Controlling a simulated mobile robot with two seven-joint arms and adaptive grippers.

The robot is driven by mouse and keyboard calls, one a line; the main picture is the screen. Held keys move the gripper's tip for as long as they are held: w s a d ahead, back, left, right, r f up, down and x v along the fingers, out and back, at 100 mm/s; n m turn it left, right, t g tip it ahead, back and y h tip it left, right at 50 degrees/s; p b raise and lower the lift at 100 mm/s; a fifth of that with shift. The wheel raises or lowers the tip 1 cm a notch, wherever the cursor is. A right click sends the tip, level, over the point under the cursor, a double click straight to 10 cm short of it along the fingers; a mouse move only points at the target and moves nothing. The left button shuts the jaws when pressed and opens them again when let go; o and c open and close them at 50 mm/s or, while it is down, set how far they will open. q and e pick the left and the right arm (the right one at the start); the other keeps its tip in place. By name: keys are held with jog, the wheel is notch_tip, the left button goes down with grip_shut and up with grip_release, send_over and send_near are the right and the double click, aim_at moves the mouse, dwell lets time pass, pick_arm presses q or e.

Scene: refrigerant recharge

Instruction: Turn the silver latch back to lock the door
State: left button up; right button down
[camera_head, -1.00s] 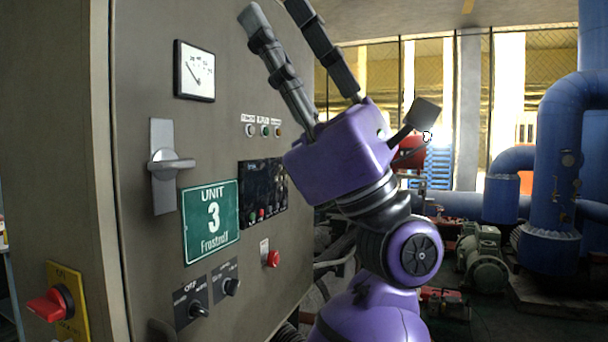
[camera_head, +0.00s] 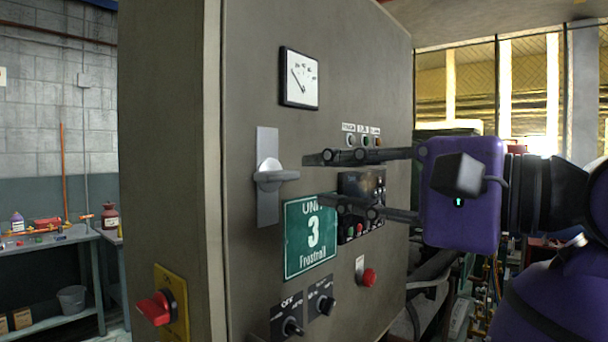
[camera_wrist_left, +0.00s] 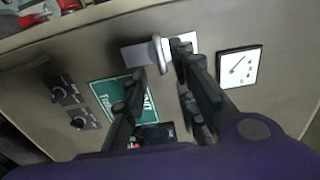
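The silver latch (camera_head: 268,176) is on the grey cabinet door (camera_head: 250,90). Its handle stands horizontal across the upright plate and points right. The door looks shut in its frame. My left gripper (camera_head: 318,180) reaches in from the right with its two dark fingers apart, one above the other, and the tips a little right of the handle. In the left wrist view the latch handle (camera_wrist_left: 161,52) shows between the spread fingertips of the gripper (camera_wrist_left: 158,60). No grip on the handle can be seen. My right gripper is not in view.
A green Unit 3 sign (camera_head: 310,238) is just below the fingers. A gauge (camera_head: 299,78) is above. Knobs (camera_head: 306,312) and a red button (camera_head: 369,276) are lower. A red switch (camera_head: 155,308) is on the cabinet's side. A workbench (camera_head: 50,238) stands at the left.

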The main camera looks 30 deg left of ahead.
aim_at(285, 176)
pick_arm(q)
jog(key=a+p, duration=0.1)
jog(key=a, duration=0.5)
jog(key=shift+w+a+r, duration=0.1)
jog(key=shift+w+a, duration=0.05)
jog(key=shift+a, duration=0.2)
jog(key=shift+c, duration=1.9)
jog(key=shift+d, duration=0.1)
grip_shut()
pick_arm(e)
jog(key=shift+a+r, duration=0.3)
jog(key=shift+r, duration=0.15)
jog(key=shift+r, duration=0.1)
pick_arm(q)
jog(key=shift+m, duration=0.6)
jog(key=shift+m+p, duration=0.7)
jog(key=shift+m, duration=0.9)
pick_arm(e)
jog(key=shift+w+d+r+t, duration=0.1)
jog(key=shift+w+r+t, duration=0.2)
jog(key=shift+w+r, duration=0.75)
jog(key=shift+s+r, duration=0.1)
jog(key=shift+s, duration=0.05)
